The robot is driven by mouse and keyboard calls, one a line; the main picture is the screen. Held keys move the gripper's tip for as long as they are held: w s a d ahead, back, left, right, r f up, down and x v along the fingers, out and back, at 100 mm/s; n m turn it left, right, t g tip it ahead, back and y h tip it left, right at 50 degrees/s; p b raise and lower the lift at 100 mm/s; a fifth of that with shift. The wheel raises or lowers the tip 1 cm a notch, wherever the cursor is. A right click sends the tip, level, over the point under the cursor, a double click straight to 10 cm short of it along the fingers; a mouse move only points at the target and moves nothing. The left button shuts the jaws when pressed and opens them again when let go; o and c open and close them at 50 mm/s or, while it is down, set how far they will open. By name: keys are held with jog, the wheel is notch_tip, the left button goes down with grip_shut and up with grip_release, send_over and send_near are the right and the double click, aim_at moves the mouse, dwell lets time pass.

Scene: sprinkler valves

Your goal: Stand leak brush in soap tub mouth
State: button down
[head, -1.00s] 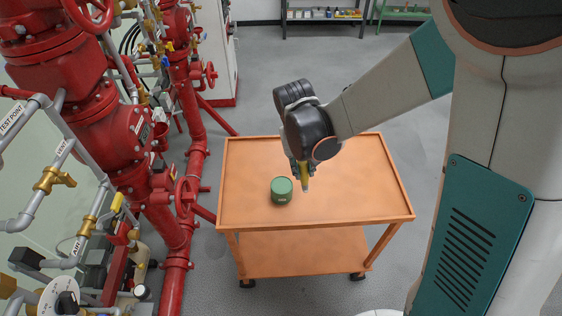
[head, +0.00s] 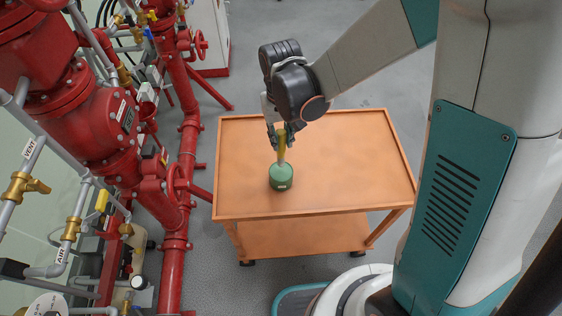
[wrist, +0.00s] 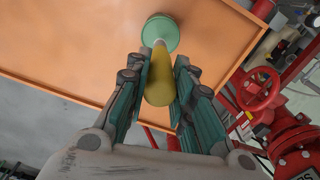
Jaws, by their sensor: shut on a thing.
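The leak brush has a yellow handle (head: 282,152) and a paler lower end. My gripper (head: 281,138) is shut on the handle and holds the brush roughly upright, pointing down. The round green soap tub (head: 281,179) stands on the orange cart top, right below the brush. In the wrist view the yellow handle (wrist: 158,86) lies between the fingers, and its pale end overlaps the green tub (wrist: 160,31). The brush's lower end meets the tub's top in both views. I cannot tell whether it is inside the mouth or just above it.
The orange cart top (head: 350,170) is otherwise clear, with a low rim around it. Red pipes and valves (head: 105,120) stand close on the left. Grey floor (head: 390,60) lies open behind the cart.

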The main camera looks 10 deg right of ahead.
aim_at(281, 132)
notch_tip(281, 132, down, 9)
jog(key=b, duration=0.5)
jog(key=shift+f, duration=0.2)
jog(key=c, duration=1.4)
grip_release()
jog(key=shift+r, duration=0.1)
notch_tip(281, 132, up, 12)
jog(key=p, duration=0.3)
jog(key=shift+r, duration=0.1)
